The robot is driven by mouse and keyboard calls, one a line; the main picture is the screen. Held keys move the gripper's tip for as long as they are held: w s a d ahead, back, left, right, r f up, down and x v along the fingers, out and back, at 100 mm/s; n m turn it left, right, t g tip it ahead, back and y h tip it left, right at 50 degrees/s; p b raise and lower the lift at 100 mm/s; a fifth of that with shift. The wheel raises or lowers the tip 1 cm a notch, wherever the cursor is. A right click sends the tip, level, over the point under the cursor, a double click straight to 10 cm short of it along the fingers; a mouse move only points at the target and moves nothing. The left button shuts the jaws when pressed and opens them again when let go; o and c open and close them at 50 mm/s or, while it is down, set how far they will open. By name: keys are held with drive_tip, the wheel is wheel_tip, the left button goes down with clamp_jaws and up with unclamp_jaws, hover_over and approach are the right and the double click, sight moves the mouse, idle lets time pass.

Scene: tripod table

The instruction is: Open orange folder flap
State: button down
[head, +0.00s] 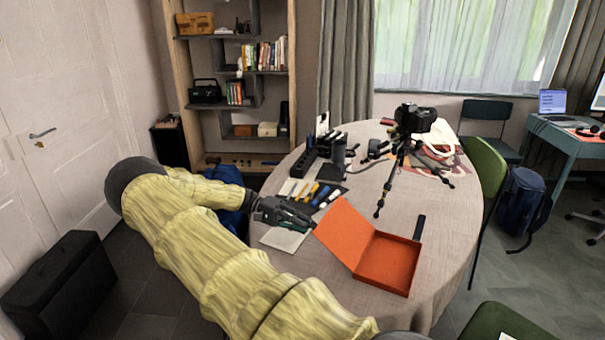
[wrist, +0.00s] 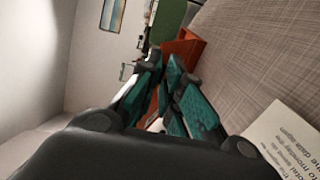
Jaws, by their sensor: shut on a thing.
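The orange folder (head: 387,262) lies near the front edge of the round table. Its flap (head: 345,235) stands raised and tilted up to the left, apart from the base. My gripper (head: 312,224) is at the left edge of the flap and is shut on it. In the wrist view, my gripper's teal fingers (wrist: 172,97) point at the orange folder (wrist: 184,48). The exact contact between the fingertips and the flap is hard to see there.
A tripod with a camera (head: 413,120) stands behind the folder on the table (head: 345,278). Pens (head: 318,196) lie on a dark mat left of it. A dark strip (head: 419,227) lies by the folder's right side. A white card (head: 284,239) lies under my gripper.

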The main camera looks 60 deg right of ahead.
drive_tip(key=shift+s, duration=0.1)
drive_tip(key=c, duration=1.7)
unclamp_jaws()
drive_tip(key=w+r, duration=0.1)
drive_tip(key=w, duration=1.1)
drive_tip(key=shift+a, duration=0.15)
